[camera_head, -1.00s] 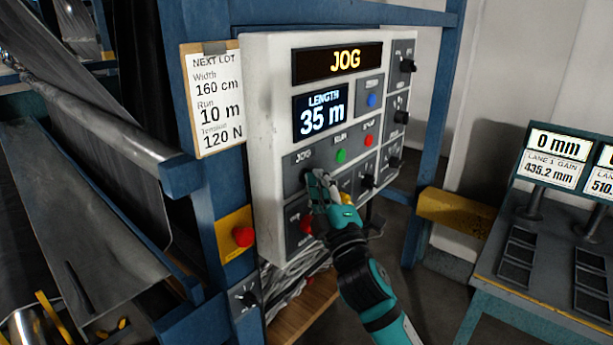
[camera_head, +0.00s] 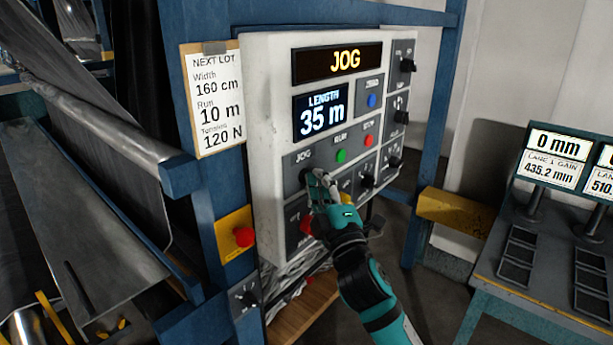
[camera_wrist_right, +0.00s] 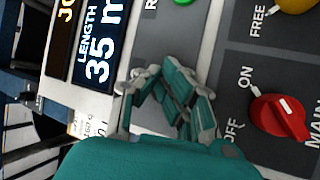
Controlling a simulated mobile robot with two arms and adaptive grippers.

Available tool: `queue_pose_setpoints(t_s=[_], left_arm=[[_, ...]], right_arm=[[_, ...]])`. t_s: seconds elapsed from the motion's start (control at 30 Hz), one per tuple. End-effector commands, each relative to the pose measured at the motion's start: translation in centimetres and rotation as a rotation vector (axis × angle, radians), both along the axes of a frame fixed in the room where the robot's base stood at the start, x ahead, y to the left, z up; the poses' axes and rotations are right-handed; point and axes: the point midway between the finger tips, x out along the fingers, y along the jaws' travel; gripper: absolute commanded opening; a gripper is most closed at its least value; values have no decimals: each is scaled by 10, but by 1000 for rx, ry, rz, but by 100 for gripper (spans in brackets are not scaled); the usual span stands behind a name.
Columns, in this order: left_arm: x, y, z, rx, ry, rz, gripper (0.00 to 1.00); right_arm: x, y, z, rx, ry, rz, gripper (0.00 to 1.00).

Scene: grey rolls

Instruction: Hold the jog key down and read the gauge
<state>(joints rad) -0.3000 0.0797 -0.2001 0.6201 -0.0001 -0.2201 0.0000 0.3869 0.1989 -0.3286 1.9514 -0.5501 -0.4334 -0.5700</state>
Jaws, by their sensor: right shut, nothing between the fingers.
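The control panel (camera_head: 270,130) is a pale box with a JOG display (camera_head: 337,62) lit yellow and a LENGTH display (camera_head: 320,116) reading 35 m. In the wrist view the shut fingers (camera_wrist_right: 152,72) point at the grey panel. A readout (camera_head: 555,143) at the right shows 0 mm, above 435.2 mm. My left gripper is not in view.
Near the gripper are a green button (camera_head: 340,156), a red button (camera_head: 369,140) and a red ON/OFF knob (camera_wrist_right: 278,118). A red button on a yellow plate (camera_head: 243,237) is left of the panel. A NEXT LOT card (camera_head: 214,100) hangs on the blue frame.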

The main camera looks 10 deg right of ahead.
Motion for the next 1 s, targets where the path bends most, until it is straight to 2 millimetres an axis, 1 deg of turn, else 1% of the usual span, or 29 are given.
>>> queue_pose_setpoints(t_s=[0.73,1.0], left_arm=[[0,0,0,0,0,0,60],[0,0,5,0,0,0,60]], right_arm=[[0,0,0,0,1,0,0],[-10,-8,0,-1,1,0,0]])
